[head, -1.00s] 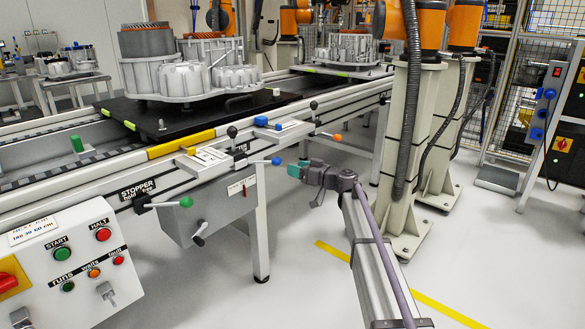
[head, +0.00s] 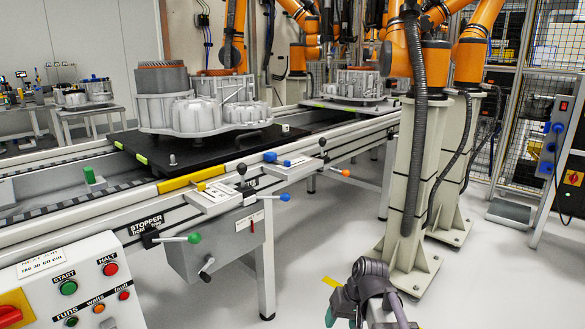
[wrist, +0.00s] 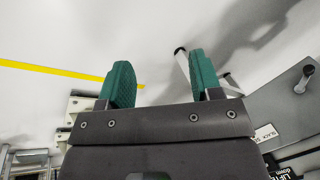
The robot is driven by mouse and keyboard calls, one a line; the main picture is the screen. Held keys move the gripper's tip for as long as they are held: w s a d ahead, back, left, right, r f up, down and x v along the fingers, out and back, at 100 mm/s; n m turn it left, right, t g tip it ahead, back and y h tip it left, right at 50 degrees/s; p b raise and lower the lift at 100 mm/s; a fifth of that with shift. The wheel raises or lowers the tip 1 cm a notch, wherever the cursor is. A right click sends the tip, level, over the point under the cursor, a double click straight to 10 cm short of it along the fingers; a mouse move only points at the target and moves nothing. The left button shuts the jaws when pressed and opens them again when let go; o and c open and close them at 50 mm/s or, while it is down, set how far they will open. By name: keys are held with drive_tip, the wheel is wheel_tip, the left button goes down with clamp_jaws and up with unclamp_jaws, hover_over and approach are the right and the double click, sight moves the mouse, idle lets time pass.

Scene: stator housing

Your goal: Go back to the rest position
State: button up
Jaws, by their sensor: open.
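My gripper (wrist: 160,82) shows in the wrist view with its two green fingers apart and nothing between them. Beyond the fingers are the pale floor and a table leg. In the head view my gripper (head: 341,306) is at the bottom, right of the middle, in front of the conveyor and clear of it. Its fingertips there are partly cut off by the lower edge. The stator housing (head: 185,115), a grey casting, sits on a black pallet (head: 180,150) on the conveyor, well away from my gripper.
The conveyor's front carries levers and a stopper box (head: 215,245). A control panel (head: 75,285) stands at the lower left. Orange robots on pale columns (head: 412,180) stand at the right. The floor between the conveyor and the columns is clear.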

drive_tip(key=s+d+m+h, duration=0.1)
drive_tip(key=s+d+h, duration=0.25)
drive_tip(key=s, duration=0.75)
wheel_tip(320, 180, up, 38)
drive_tip(key=p, duration=3.8)
drive_tip(key=shift+s+d+g+p, duration=0.2)
drive_tip(key=shift+d+g+p, duration=0.15)
drive_tip(key=shift+g, duration=0.05)
drive_tip(key=shift+r, duration=0.1)
